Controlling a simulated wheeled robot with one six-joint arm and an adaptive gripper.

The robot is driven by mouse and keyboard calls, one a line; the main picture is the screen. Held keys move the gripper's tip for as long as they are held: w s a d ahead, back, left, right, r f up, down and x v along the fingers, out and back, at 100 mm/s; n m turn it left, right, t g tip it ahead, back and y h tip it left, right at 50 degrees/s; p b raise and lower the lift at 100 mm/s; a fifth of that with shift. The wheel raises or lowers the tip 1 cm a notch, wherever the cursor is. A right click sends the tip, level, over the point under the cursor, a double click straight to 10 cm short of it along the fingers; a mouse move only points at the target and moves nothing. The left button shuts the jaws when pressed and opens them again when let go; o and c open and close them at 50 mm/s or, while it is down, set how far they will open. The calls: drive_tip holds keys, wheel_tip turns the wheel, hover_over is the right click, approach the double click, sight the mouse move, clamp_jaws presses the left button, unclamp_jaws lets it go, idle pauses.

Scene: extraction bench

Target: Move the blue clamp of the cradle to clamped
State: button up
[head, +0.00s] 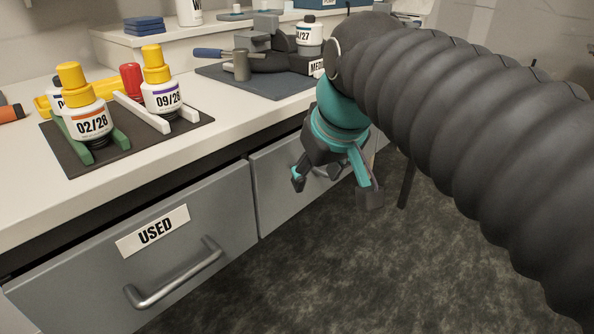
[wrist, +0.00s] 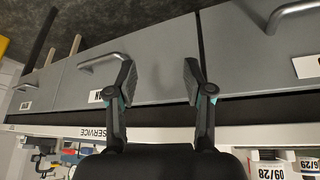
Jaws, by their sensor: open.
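A dark grey cradle (head: 272,62) stands on a dark mat at the back of the bench in the head view. A blue handle (head: 208,53) sticks out to its left, beside a grey metal cylinder; it looks like the blue clamp. How the handle joins the cradle is hard to make out. My gripper (head: 333,188) is open and empty, in front of the drawers and below the bench edge, to the right of and nearer than the cradle. In the wrist view my gripper (wrist: 158,78) has its fingers spread before a grey drawer front. I cannot clearly make out the clamp there.
The USED drawer (head: 150,264) and the one beside it are shut, with protruding handles. Yellow-capped bottles (head: 88,112) stand on a left mat with green and white rails. A black-capped bottle (head: 309,36) stands behind the cradle. Open floor (head: 350,285) lies below my gripper.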

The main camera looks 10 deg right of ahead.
drive_tip(key=shift+s+d+f, duration=0.15)
drive_tip(key=shift+s+f, duration=0.45)
drive_tip(key=shift+f, duration=0.1)
drive_tip(key=shift+s+d+f, duration=0.1)
drive_tip(key=shift+s+f, duration=0.45)
drive_tip(key=shift+f, duration=0.15)
